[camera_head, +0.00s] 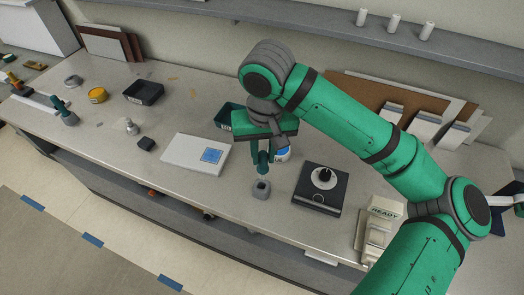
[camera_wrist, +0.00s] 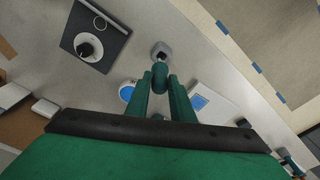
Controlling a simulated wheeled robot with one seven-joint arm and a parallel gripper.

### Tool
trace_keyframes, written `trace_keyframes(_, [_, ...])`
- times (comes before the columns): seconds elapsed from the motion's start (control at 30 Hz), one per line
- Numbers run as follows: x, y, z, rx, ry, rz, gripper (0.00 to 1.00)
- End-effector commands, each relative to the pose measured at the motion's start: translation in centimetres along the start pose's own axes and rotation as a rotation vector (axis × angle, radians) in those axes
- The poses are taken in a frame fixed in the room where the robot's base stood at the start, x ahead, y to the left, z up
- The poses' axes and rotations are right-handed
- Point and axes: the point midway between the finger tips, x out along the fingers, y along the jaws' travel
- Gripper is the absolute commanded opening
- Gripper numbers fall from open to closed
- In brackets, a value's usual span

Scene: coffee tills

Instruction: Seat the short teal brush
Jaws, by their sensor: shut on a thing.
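My gripper (camera_head: 262,166) points down over the middle of the counter, shut on the short teal brush. The brush (camera_wrist: 160,74) shows between the two fingers in the wrist view; in the head view it blends with the green fingers. A small grey holder (camera_head: 261,189) with a dark opening stands on the counter just below the gripper. It also shows past the brush's end in the wrist view (camera_wrist: 161,48). The brush seems to be above the holder, roughly in line with it; I cannot tell the exact gap.
A black scale-like plate (camera_head: 319,190) with a round dial stands right of the holder. A white board with a blue square (camera_head: 196,153) lies left. A blue-and-white tub (camera_head: 282,154) is close behind the gripper. Another teal-handled tool (camera_head: 64,112) stands far left. The counter's front edge is near.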

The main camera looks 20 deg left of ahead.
Motion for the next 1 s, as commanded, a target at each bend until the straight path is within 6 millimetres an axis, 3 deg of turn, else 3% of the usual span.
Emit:
trace_keyframes(0.5, [4.0,-0.4,0.3,-0.009,0.000,-0.002,0.00])
trace_keyframes(1.0, [4.1,-0.3,0.3,-0.006,0.002,-0.002,0.00])
